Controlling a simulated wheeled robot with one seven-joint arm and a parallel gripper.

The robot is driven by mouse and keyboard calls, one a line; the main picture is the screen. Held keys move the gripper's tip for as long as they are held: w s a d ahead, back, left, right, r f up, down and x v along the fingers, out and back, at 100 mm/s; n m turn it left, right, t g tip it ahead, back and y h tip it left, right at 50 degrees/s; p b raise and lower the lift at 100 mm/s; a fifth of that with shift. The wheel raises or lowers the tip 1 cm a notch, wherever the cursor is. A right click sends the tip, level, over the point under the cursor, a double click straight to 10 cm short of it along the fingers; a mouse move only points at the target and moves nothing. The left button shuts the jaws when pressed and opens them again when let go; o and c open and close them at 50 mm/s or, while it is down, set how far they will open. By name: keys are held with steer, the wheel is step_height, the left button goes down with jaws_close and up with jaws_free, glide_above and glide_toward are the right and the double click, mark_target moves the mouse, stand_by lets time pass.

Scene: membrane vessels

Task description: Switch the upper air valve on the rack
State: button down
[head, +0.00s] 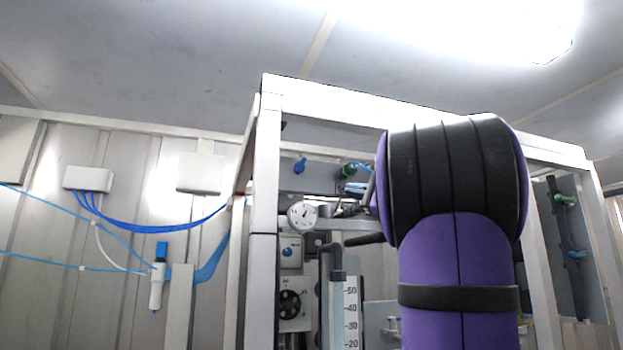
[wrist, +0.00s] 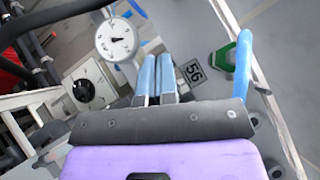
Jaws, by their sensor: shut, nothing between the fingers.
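A green fitting with a long blue handle, which looks like an air valve (wrist: 243,68), is right of my fingers in the wrist view. In the head view its green body (head: 347,171) sits high on the rack, just above pale blue shapes that look like my fingertips. My gripper (wrist: 157,60) has two blue fingers side by side, shut and empty. They are apart from the blue handle in the wrist view. A smaller blue fitting (head: 300,165) sits further left on the same panel. My purple and black arm hides much of the rack's right half.
A round pressure gauge (wrist: 117,40) is left of my fingers and also shows in the head view (head: 302,215). A "56" label (wrist: 193,73) is beside the fingers. The rack's pale frame (head: 266,170) stands at left. Black pipes (head: 337,265) and a scaled tube (head: 351,315) are below.

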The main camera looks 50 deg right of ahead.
glide_toward(298, 175)
steer(key=w+d, duration=0.3)
steer(key=w, duration=0.1)
steer(key=w+a, duration=0.1)
steer(key=w+a+r, duration=0.1)
steer(key=a, duration=0.1)
steer(key=shift+a+r, duration=0.1)
steer(key=shift+r, duration=0.1)
steer(key=shift+w+a+r, duration=0.15)
steer(key=shift+w+a, duration=0.05)
steer(key=shift+a, duration=0.05)
steer(key=shift+w+a+m+t, duration=0.15)
steer(key=shift+a+m+t, duration=0.2)
steer(key=shift+m+t, duration=0.7)
steer(key=m, duration=0.1)
steer(key=m+t+h, duration=0.1)
steer(key=m+h, duration=0.1)
steer(key=shift+w+a+f+m, duration=0.25)
steer(key=shift+a, duration=0.15)
steer(key=shift+w+a+r, duration=0.15)
steer(key=shift+w+a, duration=0.35)
steer(key=shift+a, duration=0.25)
steer(key=shift+w+a+r, duration=0.2)
steer(key=shift+a, duration=0.1)
steer(key=shift+r, duration=0.1)
